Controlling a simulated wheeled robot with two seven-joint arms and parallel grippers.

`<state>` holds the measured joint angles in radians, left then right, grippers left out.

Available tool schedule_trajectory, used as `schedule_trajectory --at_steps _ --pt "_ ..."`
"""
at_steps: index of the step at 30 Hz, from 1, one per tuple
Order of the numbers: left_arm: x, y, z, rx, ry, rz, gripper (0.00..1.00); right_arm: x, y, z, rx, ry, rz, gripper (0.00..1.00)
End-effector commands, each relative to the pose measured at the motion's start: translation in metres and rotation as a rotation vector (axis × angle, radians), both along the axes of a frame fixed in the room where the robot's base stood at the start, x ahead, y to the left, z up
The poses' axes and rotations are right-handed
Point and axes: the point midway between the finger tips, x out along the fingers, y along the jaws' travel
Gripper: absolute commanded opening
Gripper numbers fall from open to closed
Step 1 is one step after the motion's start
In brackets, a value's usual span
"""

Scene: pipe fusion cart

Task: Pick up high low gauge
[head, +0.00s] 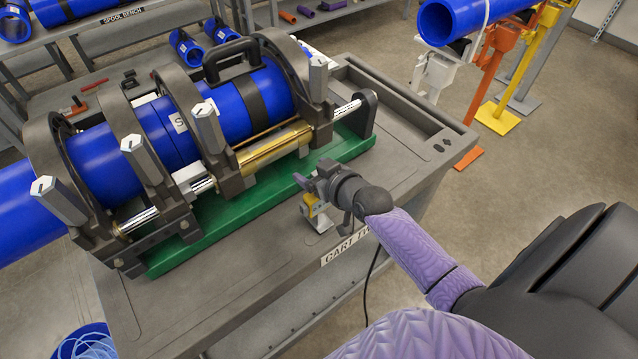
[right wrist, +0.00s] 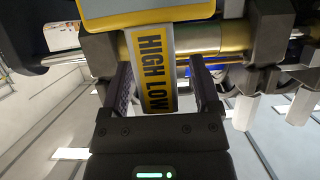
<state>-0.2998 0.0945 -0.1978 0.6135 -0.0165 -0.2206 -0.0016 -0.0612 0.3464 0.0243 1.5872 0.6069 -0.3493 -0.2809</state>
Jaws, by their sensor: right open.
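The high low gauge, grey and yellow with "HIGH LOW" lettering, stands at the front edge of the cart top in the head view (head: 320,218), partly hidden by my right gripper (head: 312,184). In the right wrist view the gauge's lettered yellow face (right wrist: 155,72) lies between the two fingers of my right gripper (right wrist: 164,88). The fingers are open, one on each side of the lettered part, with a visible gap on the right side. My left gripper is not in view.
The cart (head: 420,165) carries a fusion machine on a green base (head: 215,225), clamping blue pipe (head: 100,165), just behind the gauge. The cart top (head: 225,300) is bare at front left. Pipe stands (head: 492,75) are at the upper right.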

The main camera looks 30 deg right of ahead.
Motion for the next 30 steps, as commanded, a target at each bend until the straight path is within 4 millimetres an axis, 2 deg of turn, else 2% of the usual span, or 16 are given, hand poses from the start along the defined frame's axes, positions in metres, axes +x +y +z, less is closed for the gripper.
schedule_trajectory --at_steps 1,2,12,30 --pt "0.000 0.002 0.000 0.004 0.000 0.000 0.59 0.000 0.000 0.000 0.000 0.000 0.000 0.79" --pt "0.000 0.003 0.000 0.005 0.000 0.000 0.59 0.000 0.000 0.000 0.000 0.000 0.000 0.73" --pt "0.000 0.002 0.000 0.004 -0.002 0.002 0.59 -0.001 0.000 0.000 0.000 0.000 0.000 0.01" --pt "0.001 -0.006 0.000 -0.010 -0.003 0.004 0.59 -0.001 0.000 0.000 0.000 0.000 0.000 0.00"
